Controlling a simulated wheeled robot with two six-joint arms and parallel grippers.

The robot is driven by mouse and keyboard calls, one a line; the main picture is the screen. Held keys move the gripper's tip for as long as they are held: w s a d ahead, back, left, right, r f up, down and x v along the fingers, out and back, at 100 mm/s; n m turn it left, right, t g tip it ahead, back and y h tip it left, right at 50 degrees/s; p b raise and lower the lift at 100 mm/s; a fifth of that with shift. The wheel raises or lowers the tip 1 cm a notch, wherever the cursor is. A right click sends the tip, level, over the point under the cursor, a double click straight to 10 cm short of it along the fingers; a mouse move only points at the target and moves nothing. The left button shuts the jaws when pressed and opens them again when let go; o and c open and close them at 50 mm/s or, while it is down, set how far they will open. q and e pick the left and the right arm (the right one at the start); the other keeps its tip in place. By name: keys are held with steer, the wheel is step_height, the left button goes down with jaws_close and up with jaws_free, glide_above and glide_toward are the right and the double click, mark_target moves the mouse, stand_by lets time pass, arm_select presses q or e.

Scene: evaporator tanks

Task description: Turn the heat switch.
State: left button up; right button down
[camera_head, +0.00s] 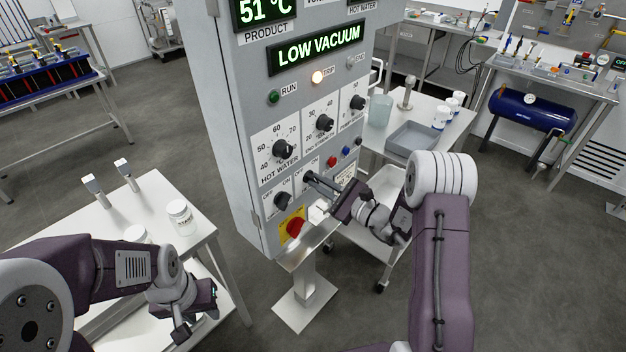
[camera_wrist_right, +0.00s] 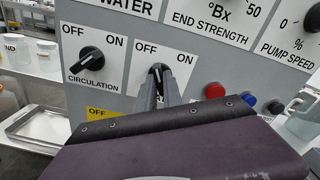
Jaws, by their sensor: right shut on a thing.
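The control panel carries two OFF/ON rotary switches side by side. The left one is the circulation switch (camera_wrist_right: 87,64), its white pointer toward ON; it also shows in the head view (camera_head: 283,200). The right one (camera_wrist_right: 156,70) is a black knob whose label is mostly covered by my gripper; I take it as the heat switch. My right gripper (camera_head: 314,180) is shut on this knob, its fingers reaching in from below in the right wrist view (camera_wrist_right: 162,84). The pointer direction is hard to tell. My left gripper (camera_head: 196,322) hangs low beside the left table, away from the panel.
A red button (camera_wrist_right: 215,90) and a blue button sit right of the switch. A red emergency knob (camera_head: 295,226) on yellow sits below. The display (camera_head: 318,49) reads LOW VACUUM and the TRIP lamp (camera_head: 317,77) glows. A white table (camera_head: 150,205) with jars stands left.

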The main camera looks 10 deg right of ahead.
steer(key=shift+n+b, duration=1)
steer(key=shift+b, duration=0.05)
steer(key=shift+n+b, duration=0.6)
steer(key=shift+b, duration=0.35)
steer(key=c, duration=1.4)
jaws_free()
